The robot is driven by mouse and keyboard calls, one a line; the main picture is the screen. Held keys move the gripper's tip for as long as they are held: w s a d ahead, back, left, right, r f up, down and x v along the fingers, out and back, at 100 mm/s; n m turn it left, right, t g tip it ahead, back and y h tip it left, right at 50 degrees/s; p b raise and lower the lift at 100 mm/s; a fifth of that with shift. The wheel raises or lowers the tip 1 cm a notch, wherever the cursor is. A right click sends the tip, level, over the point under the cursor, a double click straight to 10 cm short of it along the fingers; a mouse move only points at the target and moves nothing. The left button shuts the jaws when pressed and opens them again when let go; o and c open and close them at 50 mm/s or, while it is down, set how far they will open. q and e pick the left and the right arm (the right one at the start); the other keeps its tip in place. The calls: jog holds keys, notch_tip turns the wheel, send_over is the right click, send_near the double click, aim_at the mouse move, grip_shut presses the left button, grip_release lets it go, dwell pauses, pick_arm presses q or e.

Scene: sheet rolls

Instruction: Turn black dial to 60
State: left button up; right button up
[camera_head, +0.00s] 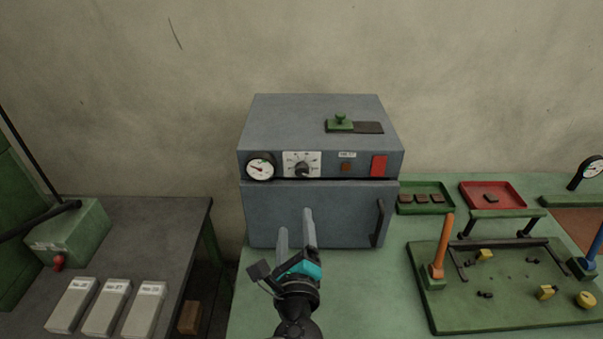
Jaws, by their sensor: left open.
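The black dial (302,168) sits on a white scale plate (313,158) on the front of a grey oven-like box (320,135). The scale numbers are too small to read, and I cannot tell where the dial points. My left gripper (295,230) is open and empty in front of the box's lower door (345,215), below the dial and apart from it. Its two pale fingers point up. My right gripper is not in view.
A round gauge (260,167) is left of the dial; a red switch (379,166) is at the right. A dark door handle (377,222) stands out. Green (424,211) and red trays (490,208) and a green fixture board (470,315) with an orange lever (441,245) are to the right.

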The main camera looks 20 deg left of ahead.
aim_at(301, 173)
pick_arm(q)
jog(key=shift+m+t, duration=0.5)
jog(key=shift+m, duration=0.3)
jog(key=x, duration=0.5)
jog(key=d+x, duration=0.1)
jog(key=x, duration=0.9)
jog(key=shift+w+d+r, duration=0.1)
jog(key=shift+w+r, duration=0.25)
jog(key=shift+w, duration=0.15)
grip_shut()
